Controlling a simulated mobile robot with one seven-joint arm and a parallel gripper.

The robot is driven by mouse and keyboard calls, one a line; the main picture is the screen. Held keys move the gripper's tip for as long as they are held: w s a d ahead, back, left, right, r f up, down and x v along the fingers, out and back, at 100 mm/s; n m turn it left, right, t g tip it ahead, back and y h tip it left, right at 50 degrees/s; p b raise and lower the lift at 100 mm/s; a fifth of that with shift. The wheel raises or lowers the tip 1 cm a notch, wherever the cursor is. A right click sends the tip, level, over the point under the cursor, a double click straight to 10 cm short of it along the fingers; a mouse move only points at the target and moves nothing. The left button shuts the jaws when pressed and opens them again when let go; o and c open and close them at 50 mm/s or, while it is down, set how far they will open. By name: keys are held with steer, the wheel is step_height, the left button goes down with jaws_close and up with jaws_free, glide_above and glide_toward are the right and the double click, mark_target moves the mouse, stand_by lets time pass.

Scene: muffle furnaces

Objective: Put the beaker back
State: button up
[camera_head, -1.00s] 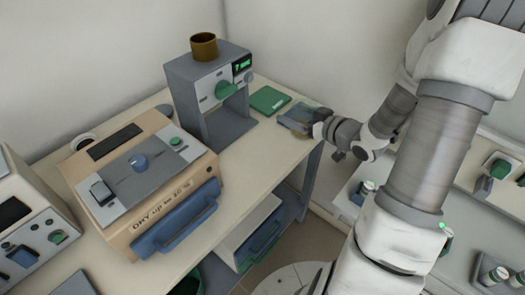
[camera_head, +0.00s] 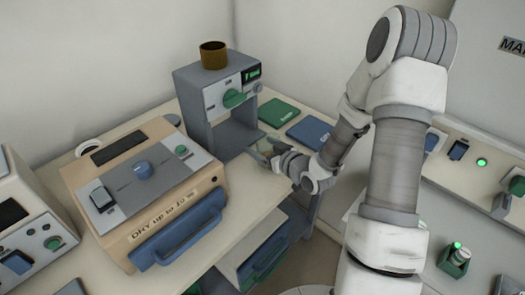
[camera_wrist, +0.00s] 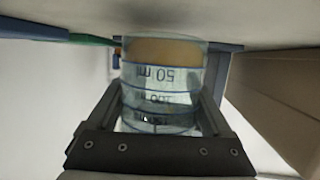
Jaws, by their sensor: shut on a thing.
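My gripper (camera_head: 272,156) is over the bench top, in front of the tall grey device with a green knob. In the wrist view my gripper (camera_wrist: 164,105) is shut on a clear glass beaker (camera_wrist: 163,80), one finger on each side. Blue lines and an upside-down "50 ml" mark show on the glass. The beaker looks empty, with a tan surface showing through one end. In the head view the beaker (camera_head: 264,147) is small and faint at the fingertips. I cannot tell whether it touches the bench.
The grey device (camera_head: 190,92) has an open bay and a brown cup (camera_head: 213,54) on top. A beige box (camera_head: 90,205) with a blue handle stands left. Green (camera_head: 279,112) and blue (camera_head: 309,131) pads lie behind my gripper. Bare bench (camera_head: 245,195) lies in front.

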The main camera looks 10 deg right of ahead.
steer(key=shift+f, duration=0.5)
steer(key=shift+f, duration=0.15)
steer(key=o, duration=1.4)
